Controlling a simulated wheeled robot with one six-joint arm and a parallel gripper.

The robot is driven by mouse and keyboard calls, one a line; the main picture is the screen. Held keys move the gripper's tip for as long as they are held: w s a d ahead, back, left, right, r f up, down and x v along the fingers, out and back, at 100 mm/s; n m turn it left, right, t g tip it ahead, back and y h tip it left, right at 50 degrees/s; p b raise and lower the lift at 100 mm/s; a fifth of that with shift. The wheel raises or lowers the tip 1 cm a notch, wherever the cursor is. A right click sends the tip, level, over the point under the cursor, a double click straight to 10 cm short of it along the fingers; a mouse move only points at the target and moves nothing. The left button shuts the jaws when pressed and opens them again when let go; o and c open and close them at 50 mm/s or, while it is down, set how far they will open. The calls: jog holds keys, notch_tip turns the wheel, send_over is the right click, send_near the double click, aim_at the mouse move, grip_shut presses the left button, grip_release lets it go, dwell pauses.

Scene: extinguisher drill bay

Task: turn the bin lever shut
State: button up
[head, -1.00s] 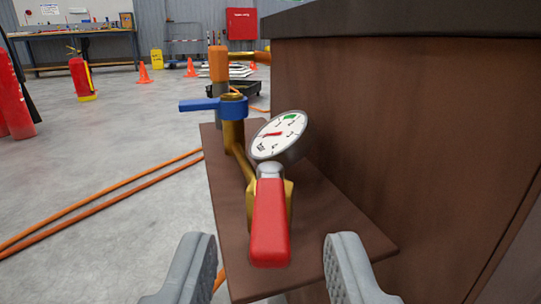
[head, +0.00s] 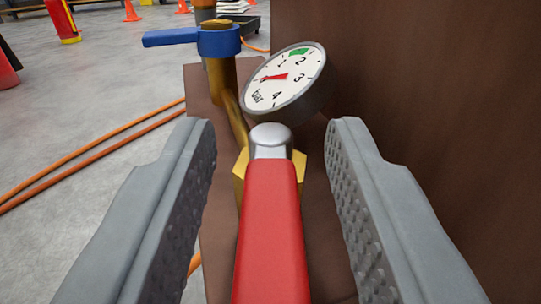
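A valve lever with a red grip (head: 269,245) and a silver end (head: 270,141) sits on a brass valve body (head: 240,182) and points toward me. My gripper (head: 270,140) is open, with one grey finger on each side of the red lever and a gap on both sides. A second lever, blue (head: 188,38), sits on the brass pipe behind it and points left. No label shows which lever belongs to a bin. A round gauge (head: 287,82) marked in bar stands between them, its red needle near the low end.
The pipework stands on a brown board (head: 222,235) beside a large brown box wall (head: 420,110) on the right. Orange hoses (head: 95,155) run along the grey floor at left. Extinguishers (head: 62,20) and cones stand farther back.

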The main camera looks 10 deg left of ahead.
grip_shut()
jog(key=shift+a+m+h, duration=0.15)
jog(key=shift+m+h, duration=0.15)
jog(key=shift+h, duration=0.2)
jog(key=m+h, duration=0.1)
jog(key=h, duration=0.1)
jog(key=a+m+h, duration=0.1)
jog(key=h, duration=0.1)
jog(key=shift+m, duration=0.3)
jog(key=m+h, duration=0.2)
jog(key=h, duration=0.1)
jog(key=a+m+g+h, duration=0.1)
jog(key=m+h, duration=0.1)
jog(key=h, duration=0.1)
jog(key=shift+w, duration=0.1)
jog(key=m+g+h, duration=0.1)
jog(key=h, duration=0.1)
jog(key=m+g+h, duration=0.1)
jog(key=m+h, duration=0.1)
jog(key=a+m+g+h, duration=0.1)
jog(key=g, duration=0.1)
jog(key=shift+w+h, duration=0.4)
jog(key=shift+w+a+m+g+h, duration=0.1)
jog(key=shift+w+m+g+h, duration=0.05)
jog(key=shift+m+g+h, duration=0.6)
jog(key=shift+w+a+m+g+h, duration=0.15)
jog(key=shift+m+g+h, duration=0.4)
jog(key=shift+m+g, duration=0.4)
jog(key=shift+o, duration=0.5)
grip_release()
